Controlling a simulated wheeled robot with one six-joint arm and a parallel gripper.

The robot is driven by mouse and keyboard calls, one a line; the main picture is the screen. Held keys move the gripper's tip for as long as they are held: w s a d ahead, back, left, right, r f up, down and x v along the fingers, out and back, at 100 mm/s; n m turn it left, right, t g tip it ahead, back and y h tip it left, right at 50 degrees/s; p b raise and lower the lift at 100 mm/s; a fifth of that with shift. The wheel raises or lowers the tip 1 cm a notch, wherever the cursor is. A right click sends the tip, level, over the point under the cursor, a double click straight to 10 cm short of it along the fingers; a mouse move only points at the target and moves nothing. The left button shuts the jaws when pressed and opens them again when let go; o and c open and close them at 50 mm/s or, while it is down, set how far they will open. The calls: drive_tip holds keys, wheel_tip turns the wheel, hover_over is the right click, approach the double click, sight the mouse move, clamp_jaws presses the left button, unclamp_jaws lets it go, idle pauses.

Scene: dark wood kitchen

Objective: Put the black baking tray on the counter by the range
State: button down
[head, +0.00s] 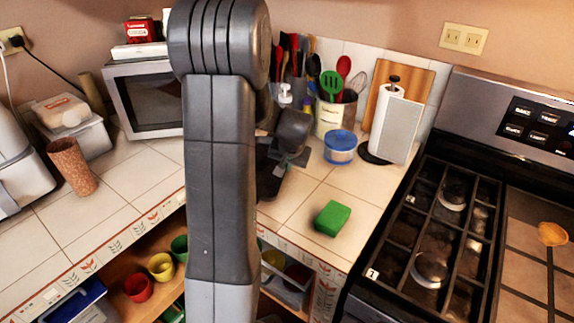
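My arm stands upright across the middle of the head view and hides part of the counter. My gripper (292,158) shows only in part to the right of the arm, low over the back of the tiled counter (297,205). A dark, flat shape (268,172) lies beside and below it, partly behind the arm. I cannot tell whether this is the black baking tray or part of the gripper. The fingers are too hidden to show whether they are open or shut. The black range (430,240) stands at the right, against the counter's end.
A green sponge (332,218) lies near the counter's front edge. A blue-lidded tub (340,147), a utensil crock (335,115) and a paper towel roll (394,125) stand at the back. A microwave (146,100) is left of my arm. Tiles around the sponge are clear.

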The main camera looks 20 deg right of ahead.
drive_tip(key=shift+f, duration=0.15)
drive_tip(key=c, duration=1.7)
unclamp_jaws()
drive_tip(key=shift+r, duration=0.4)
drive_tip(key=v, duration=1.1)
drive_tip(key=shift+s+r, duration=0.2)
drive_tip(key=shift+r, duration=0.05)
